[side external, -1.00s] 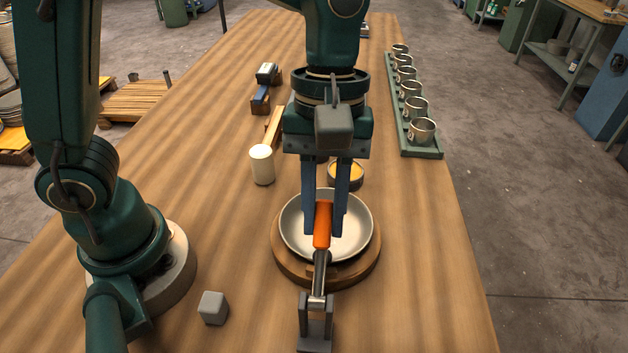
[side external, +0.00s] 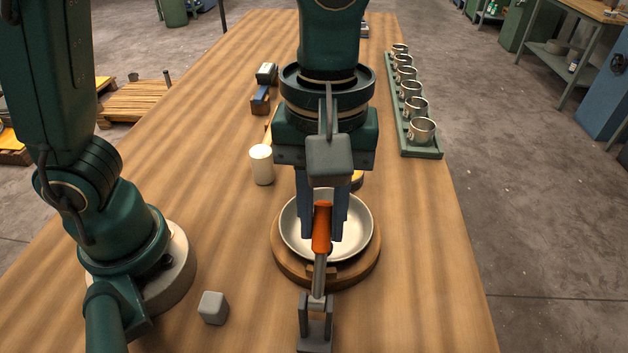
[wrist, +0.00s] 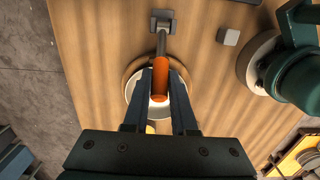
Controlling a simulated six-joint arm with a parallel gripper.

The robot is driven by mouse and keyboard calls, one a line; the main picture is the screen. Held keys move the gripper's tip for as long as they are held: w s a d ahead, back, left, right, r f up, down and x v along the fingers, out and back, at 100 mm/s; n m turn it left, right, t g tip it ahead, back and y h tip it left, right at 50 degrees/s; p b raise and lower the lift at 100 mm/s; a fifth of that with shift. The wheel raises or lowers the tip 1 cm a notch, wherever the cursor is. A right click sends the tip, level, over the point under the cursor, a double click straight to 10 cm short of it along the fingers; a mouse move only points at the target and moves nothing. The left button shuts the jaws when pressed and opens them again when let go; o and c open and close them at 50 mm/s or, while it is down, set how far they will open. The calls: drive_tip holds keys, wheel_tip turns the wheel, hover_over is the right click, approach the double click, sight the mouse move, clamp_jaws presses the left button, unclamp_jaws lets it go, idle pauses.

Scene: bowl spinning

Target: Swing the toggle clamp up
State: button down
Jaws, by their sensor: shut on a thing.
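The toggle clamp has an orange handle (side external: 321,228) on a metal lever (side external: 318,277), hinged in a grey bracket (side external: 315,322) at the table's front. The lever reaches from the bracket over a pale bowl (side external: 291,232) on a round wooden base (side external: 285,268). My gripper (side external: 321,236) is shut on the orange handle, one finger on each side. In the wrist view the handle (wrist: 160,90) sits between the two fingers (wrist: 160,98), and the bracket (wrist: 163,20) is at the top. The fingers and handle hide part of the bowl.
A grey cube (side external: 213,308) lies left of the bracket. A cream cylinder (side external: 262,165) stands behind the bowl to the left. A green rack (side external: 425,150) with several metal cups runs along the right side. Table between bowl and rack is clear.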

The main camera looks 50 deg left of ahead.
sight(319, 263)
drive_tip(key=shift+s+d+r+t+y, duration=0.3)
drive_tip(key=shift+s+d+r+y, duration=0.05)
drive_tip(key=shift+s+d+y, duration=0.1)
idle(0.3)
drive_tip(key=shift+s+d+r+t+y, duration=0.25)
drive_tip(key=shift+s+d+t, duration=0.15)
drive_tip(key=shift+s+d, duration=0.05)
idle(0.3)
drive_tip(key=shift+s+d+r+t+y, duration=0.1)
drive_tip(key=shift+s+d+t+y, duration=0.2)
drive_tip(key=shift+s+d+y, duration=0.15)
